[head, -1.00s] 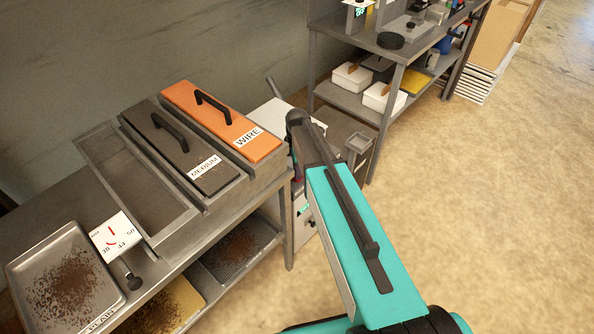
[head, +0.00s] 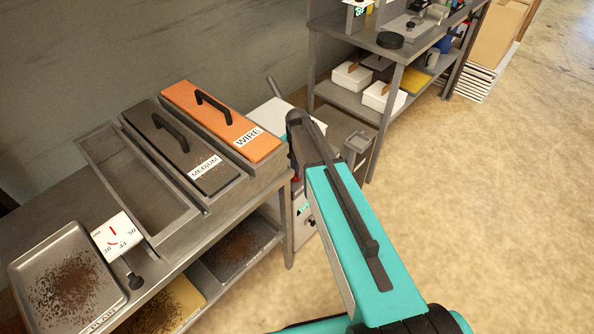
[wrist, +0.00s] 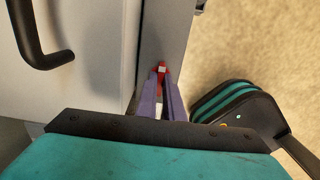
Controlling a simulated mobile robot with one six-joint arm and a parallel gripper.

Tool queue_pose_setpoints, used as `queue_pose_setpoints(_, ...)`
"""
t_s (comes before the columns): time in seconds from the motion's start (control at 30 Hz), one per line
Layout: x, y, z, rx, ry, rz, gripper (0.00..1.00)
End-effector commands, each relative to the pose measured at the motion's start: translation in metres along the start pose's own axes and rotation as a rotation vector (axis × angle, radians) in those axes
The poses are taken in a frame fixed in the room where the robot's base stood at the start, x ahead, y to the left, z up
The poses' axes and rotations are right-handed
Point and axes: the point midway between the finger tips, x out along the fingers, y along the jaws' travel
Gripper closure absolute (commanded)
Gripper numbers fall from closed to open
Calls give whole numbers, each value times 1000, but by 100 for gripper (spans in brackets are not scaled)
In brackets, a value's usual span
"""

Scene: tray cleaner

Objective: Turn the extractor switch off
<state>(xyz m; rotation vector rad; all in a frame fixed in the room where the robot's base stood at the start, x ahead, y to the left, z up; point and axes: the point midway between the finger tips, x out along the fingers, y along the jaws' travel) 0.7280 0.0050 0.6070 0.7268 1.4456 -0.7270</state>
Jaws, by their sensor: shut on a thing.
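The extractor switch (wrist: 162,69) shows in the wrist view as a small red piece with a pale centre, on a grey metal strip. My gripper (wrist: 162,78) has its two purple fingers closed in on the red switch, touching it from either side. The fingers hide part of the switch, and I cannot tell its on or off position. In the head view my teal arm reaches toward the white extractor cabinet (head: 304,222) beside the bench, and hides the switch and most of the gripper there.
A dark handle (wrist: 40,45) on a white panel stands left of the fingers. The bench holds an orange WIRE lid (head: 225,118), a dark MEDIUM lid (head: 170,150) and a PLAIN tray (head: 30,262). A shelf unit (head: 340,95) stands behind. The floor on the right is clear.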

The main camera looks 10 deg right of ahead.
Motion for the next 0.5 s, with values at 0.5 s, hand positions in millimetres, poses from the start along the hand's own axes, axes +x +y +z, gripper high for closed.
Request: queue_pose_setpoints(0.5,0,2,-2,-7,4,3,73)
